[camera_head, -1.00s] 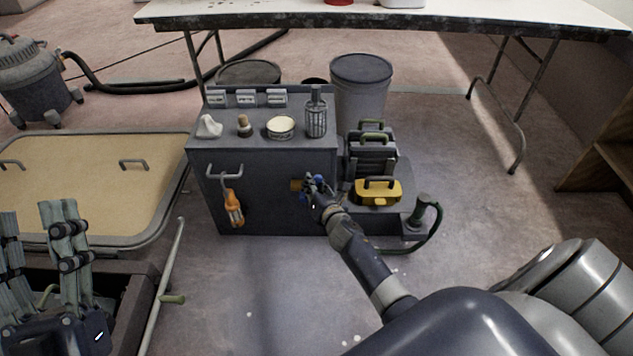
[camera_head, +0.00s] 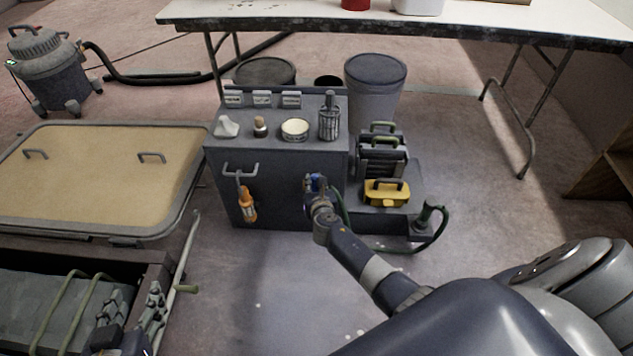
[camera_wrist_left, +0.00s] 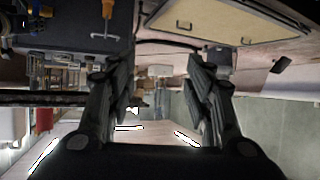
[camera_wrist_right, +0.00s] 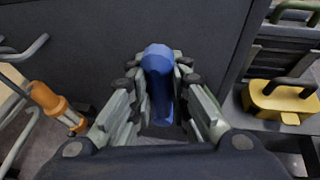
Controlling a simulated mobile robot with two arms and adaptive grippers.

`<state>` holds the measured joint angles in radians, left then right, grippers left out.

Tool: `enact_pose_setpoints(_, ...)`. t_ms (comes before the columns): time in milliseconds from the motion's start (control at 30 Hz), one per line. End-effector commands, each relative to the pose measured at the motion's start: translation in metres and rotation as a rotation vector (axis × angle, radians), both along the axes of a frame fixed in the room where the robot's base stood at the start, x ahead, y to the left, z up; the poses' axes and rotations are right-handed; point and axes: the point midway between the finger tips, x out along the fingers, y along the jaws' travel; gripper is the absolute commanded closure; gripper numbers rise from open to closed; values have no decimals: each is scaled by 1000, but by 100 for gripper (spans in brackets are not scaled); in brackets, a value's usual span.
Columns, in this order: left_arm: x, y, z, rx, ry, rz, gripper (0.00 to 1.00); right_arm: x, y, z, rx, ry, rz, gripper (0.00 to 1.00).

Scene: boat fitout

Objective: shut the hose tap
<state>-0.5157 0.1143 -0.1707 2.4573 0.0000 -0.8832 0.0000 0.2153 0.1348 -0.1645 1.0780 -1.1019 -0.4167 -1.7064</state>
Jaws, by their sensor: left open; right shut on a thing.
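The hose tap's blue handle (camera_head: 316,181) is on the front of the dark grey cabinet (camera_head: 275,185), toward its right side. In the right wrist view the blue handle (camera_wrist_right: 158,62) stands between the fingers of my right gripper (camera_wrist_right: 160,95), which is shut on it. In the head view my right gripper (camera_head: 317,192) covers most of the tap, so its body is hidden. The green hose (camera_head: 440,225) loops on the floor beside the cabinet. My left gripper (camera_head: 132,298) is open and empty at the lower left, also seen in the left wrist view (camera_wrist_left: 160,85).
An orange tool (camera_head: 248,204) hangs from the cabinet's handle bar (camera_head: 240,169). A yellow box (camera_head: 386,193) sits on the low ledge right of the cabinet. A tan-topped hatch (camera_head: 90,175) lies left. The floor in front of the cabinet is clear.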

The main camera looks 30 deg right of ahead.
Motion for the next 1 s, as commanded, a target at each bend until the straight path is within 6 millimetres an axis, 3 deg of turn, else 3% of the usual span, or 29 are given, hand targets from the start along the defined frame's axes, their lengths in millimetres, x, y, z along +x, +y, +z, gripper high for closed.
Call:
enact_pose_setpoints(200, -9, 4, -11, 17, 68, 5, 53, 0, 2, -1, -21, 16, 1, 100)
enact_pose_setpoints(633, -11, 5, -13, 18, 78, 7, 53, 0, 2, -2, -27, 19, 1, 100)
enact_pose_setpoints(667, -11, 5, -13, 18, 78, 7, 53, 0, 2, -2, -27, 19, 1, 76)
enact_pose_setpoints(733, -11, 5, -13, 18, 78, 7, 53, 0, 2, -2, -26, 19, 1, 62)
enact_pose_setpoints(1000, -11, 5, -13, 18, 78, 6, 53, 1, 2, -1, -24, 16, 0, 62)
